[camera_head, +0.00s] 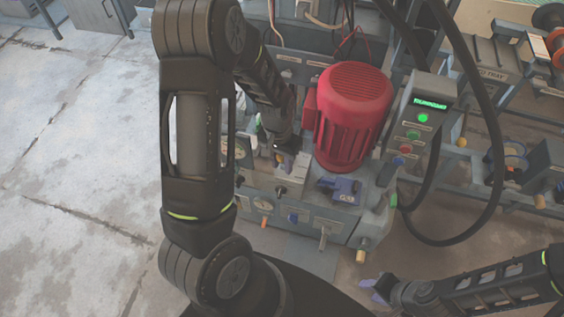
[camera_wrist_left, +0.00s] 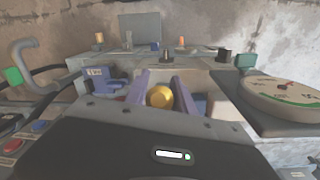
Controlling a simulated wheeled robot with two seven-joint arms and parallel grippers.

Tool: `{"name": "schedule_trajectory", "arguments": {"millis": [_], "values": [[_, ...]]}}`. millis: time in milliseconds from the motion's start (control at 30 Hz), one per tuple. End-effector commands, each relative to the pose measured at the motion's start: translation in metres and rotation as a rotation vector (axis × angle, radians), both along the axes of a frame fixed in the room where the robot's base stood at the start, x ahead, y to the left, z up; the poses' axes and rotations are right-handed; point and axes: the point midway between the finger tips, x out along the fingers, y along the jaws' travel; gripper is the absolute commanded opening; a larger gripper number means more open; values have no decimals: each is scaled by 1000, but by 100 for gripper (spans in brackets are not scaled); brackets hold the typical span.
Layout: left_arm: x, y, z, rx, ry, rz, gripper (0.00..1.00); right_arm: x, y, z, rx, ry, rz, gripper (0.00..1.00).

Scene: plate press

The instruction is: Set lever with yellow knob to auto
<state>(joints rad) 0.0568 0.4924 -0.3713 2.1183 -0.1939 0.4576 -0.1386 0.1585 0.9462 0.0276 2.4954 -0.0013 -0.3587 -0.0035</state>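The lever's yellow knob (camera_wrist_left: 159,97) shows in the left wrist view, between the two purple fingers of my left gripper (camera_wrist_left: 160,88). The fingers are apart, one on each side of the knob; whether either touches it I cannot tell. The lever's shaft and any auto marking are not readable. In the head view my left gripper (camera_head: 287,147) is down at the machine, left of the red motor (camera_head: 352,115), and hides the knob. My right gripper (camera_head: 370,290) is at the lower right, above the floor, with its purple fingers apart and empty.
A control box (camera_head: 418,125) with a green display and coloured buttons stands right of the motor. A blue-grey valve part (camera_head: 340,187) sits in front of the motor. A round gauge (camera_wrist_left: 285,92) is close on the right in the wrist view. Black hoses loop at the right.

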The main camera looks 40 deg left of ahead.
Motion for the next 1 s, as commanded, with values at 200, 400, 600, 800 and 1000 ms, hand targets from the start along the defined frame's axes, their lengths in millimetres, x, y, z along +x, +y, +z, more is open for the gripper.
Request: {"name": "schedule_trajectory", "arguments": {"millis": [200,400,600,800,1000], "values": [[0,0,0,0,0,0,11,0,0,0,0,0,0,36],[0,0,0,0,0,0,0,0,0,0,0,0,0,36],[0,0,0,0,0,0,0,0,0,0,0,0,0,36],[0,0,0,0,0,0,0,0,0,0,0,0,0,36],[0,0,0,0,0,0,0,0,0,0,0,0,0,36]]}}
